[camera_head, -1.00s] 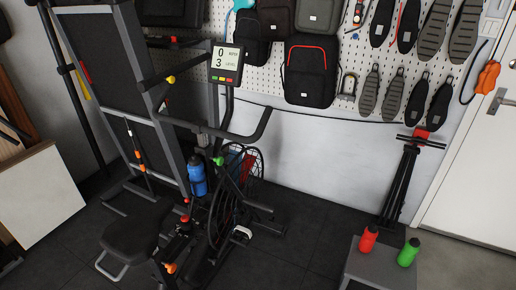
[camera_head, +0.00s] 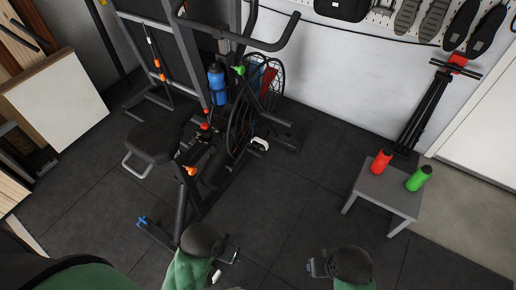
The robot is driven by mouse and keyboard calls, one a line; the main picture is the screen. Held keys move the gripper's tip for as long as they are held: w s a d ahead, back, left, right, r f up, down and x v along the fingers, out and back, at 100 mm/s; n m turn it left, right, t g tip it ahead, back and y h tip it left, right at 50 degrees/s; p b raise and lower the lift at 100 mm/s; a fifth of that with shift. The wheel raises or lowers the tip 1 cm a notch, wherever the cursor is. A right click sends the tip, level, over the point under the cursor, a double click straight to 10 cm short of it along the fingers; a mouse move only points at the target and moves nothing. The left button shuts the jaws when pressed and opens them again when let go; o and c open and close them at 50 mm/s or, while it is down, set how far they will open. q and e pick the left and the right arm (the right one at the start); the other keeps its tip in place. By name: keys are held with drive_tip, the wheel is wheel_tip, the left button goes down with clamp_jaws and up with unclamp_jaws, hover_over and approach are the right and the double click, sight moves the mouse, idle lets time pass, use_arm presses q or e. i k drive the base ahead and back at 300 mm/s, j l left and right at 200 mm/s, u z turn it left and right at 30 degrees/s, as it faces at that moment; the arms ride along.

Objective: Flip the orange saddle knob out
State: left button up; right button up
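An exercise bike stands left of centre with a black saddle (camera_head: 160,138). An orange knob (camera_head: 190,171) sits low on the bike's frame, to the right of and below the saddle. Red knobs (camera_head: 205,126) sit on the frame above it. Which way the orange knob is turned is too small to tell. My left gripper (camera_head: 229,258) is at the bottom edge, below and right of the orange knob and apart from it. My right gripper (camera_head: 316,267) is farther right over the floor. Both touch nothing that I can see; their finger gaps are unclear.
A blue bottle (camera_head: 217,84) sits on the bike near the spoked wheel (camera_head: 256,106). A grey stool (camera_head: 388,188) with a red bottle (camera_head: 381,162) and a green bottle (camera_head: 419,178) stands right. Dark floor (camera_head: 300,205) between bike and stool is clear.

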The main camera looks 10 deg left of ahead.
sight(192, 170)
drive_tip(key=u, duration=1)
